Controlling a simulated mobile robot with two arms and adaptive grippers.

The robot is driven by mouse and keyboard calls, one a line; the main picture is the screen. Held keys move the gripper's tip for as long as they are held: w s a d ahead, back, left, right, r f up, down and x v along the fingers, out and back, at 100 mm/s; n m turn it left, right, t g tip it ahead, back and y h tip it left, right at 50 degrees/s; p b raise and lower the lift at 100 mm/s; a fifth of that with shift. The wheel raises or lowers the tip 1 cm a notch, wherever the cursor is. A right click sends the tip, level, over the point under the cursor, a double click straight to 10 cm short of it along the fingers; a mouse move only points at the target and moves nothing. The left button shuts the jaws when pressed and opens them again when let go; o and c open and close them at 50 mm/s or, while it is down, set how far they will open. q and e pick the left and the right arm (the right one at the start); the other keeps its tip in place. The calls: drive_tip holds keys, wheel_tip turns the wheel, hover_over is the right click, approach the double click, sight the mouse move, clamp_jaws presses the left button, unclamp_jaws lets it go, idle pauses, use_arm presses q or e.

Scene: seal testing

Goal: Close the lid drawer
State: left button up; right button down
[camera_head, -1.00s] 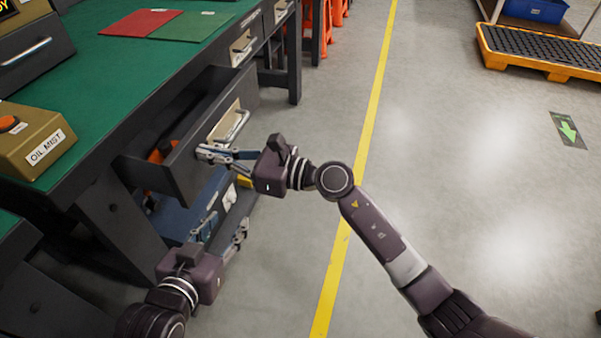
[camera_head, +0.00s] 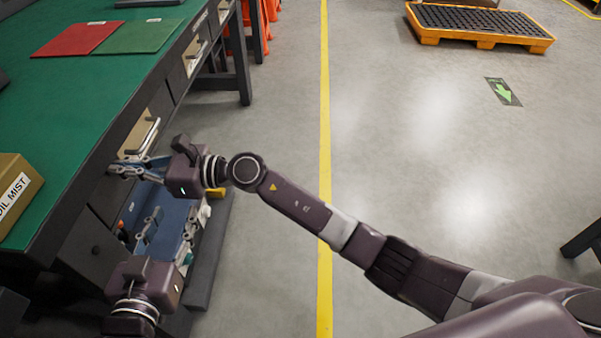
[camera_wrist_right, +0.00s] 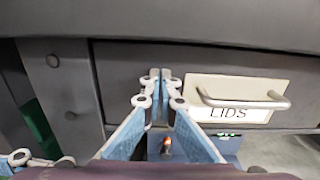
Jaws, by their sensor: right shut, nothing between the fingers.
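The lid drawer's dark front (camera_wrist_right: 130,62) carries a cream plate marked LIDS (camera_wrist_right: 230,113) and a metal bar handle (camera_wrist_right: 245,101) in the right wrist view. In the head view its handle (camera_head: 146,135) is below the green bench top, and the front looks flush or nearly flush with the bench. My right gripper (camera_head: 118,168) is shut and empty, its fingertips (camera_wrist_right: 160,76) at the drawer front, left of the handle; I cannot tell whether they touch. My left gripper (camera_head: 170,222) is open and empty, lower down beside the bench. The drawer's inside is hidden.
The green bench top (camera_head: 90,100) holds an OIL MIST box (camera_head: 18,200) and red (camera_head: 75,40) and green (camera_head: 138,36) mats. Blue surfaces (camera_head: 165,215) are under the grippers.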

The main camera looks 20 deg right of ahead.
drive_tip(key=shift+r, duration=0.3)
